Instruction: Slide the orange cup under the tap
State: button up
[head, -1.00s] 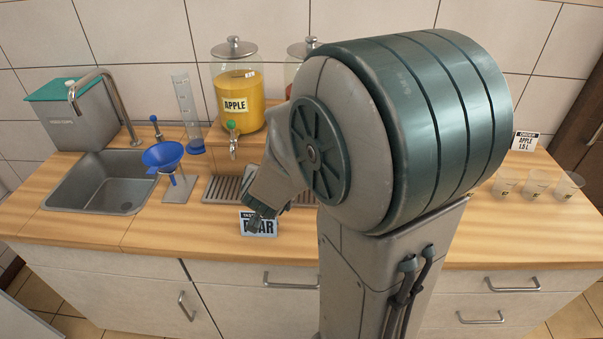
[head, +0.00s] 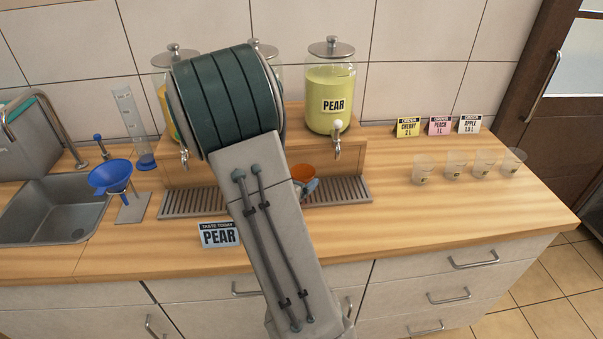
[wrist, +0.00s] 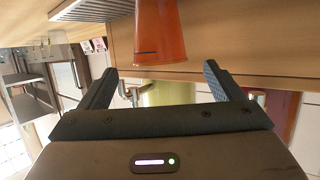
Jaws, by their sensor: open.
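The orange cup (head: 304,172) stands at the drip tray, left of and in front of the pear tap (head: 337,148), partly hidden by my gripper (head: 309,188) and arm. The tap is on the pear dispenser (head: 331,105), a glass jar of yellow-green liquid. In the wrist view, which is upside down, the orange cup (wrist: 160,32) is just beyond my open fingers (wrist: 160,70), roughly centred between them. The fingers look apart from the cup. A small "Taste today PEAR" sign (head: 219,235) stands on the counter.
The slotted drip tray (head: 352,189) runs along the counter below the dispensers. Several clear cups (head: 453,166) stand at the right, with order cards (head: 438,127) behind. A blue funnel on a stand (head: 112,178) and a sink are at the left.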

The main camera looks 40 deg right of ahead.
aim_at(308, 169)
jog(key=x, duration=0.5)
jog(key=shift+w+d+f, duration=0.1)
jog(key=shift+d+f, duration=0.05)
jog(key=shift+d, duration=0.15)
jog(key=c, duration=1)
jog(key=shift+s+d+b, duration=0.7)
jog(key=shift+s+d, duration=0.05)
jog(key=shift+d, duration=0.65)
jog(key=shift+s+d+b, duration=0.65)
jog(key=shift+s+d, duration=0.1)
jog(key=shift+d, duration=0.65)
jog(key=shift+s+d+b, duration=0.7)
jog(key=shift+s+d, duration=0.05)
jog(key=shift+d, duration=0.65)
jog(key=o, duration=1)
jog(key=shift+a, duration=0.1)
